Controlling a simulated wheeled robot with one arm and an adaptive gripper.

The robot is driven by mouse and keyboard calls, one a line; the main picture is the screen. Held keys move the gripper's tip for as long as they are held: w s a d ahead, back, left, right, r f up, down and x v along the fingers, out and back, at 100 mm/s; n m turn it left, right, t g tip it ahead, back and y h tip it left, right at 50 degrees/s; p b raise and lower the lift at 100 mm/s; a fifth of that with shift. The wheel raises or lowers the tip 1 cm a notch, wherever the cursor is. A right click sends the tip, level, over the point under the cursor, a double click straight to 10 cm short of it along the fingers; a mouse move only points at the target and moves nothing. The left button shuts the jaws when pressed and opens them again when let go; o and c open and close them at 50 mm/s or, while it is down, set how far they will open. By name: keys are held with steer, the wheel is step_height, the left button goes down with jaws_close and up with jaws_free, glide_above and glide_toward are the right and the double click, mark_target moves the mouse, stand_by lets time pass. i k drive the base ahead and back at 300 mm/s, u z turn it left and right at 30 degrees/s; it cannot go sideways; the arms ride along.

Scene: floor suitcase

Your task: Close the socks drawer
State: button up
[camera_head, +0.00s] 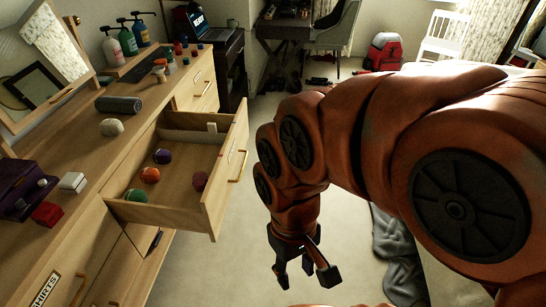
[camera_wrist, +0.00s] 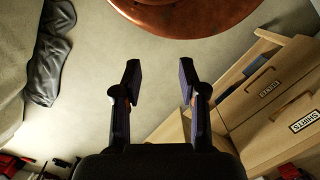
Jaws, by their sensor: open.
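An open wooden drawer (camera_head: 222,185) is pulled well out of the dresser in the head view. It holds several rolled bundles that look like socks: purple (camera_head: 162,156), orange (camera_head: 150,175), green (camera_head: 136,195) and maroon (camera_head: 200,180). A handle (camera_head: 240,166) is on its front panel; the label beside it is too small to read. My gripper (camera_head: 304,279) is open and empty, pointing down over the floor, right of the drawer front and apart from it. In the wrist view, its two fingers (camera_wrist: 160,82) are spread with nothing between them.
The dresser top holds a grey cylinder (camera_head: 119,104), a pale round object (camera_head: 111,127), pump bottles (camera_head: 127,40) and a purple box (camera_head: 25,190). A drawer labelled SHIRTS (camera_head: 60,290) is nearby. A grey cloth (camera_head: 394,250) lies on the floor at right. Carpet lies clear beside the open drawer.

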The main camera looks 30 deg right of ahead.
mark_target(173, 203)
steer(key=i, duration=1.05)
steer(key=u, duration=0.15)
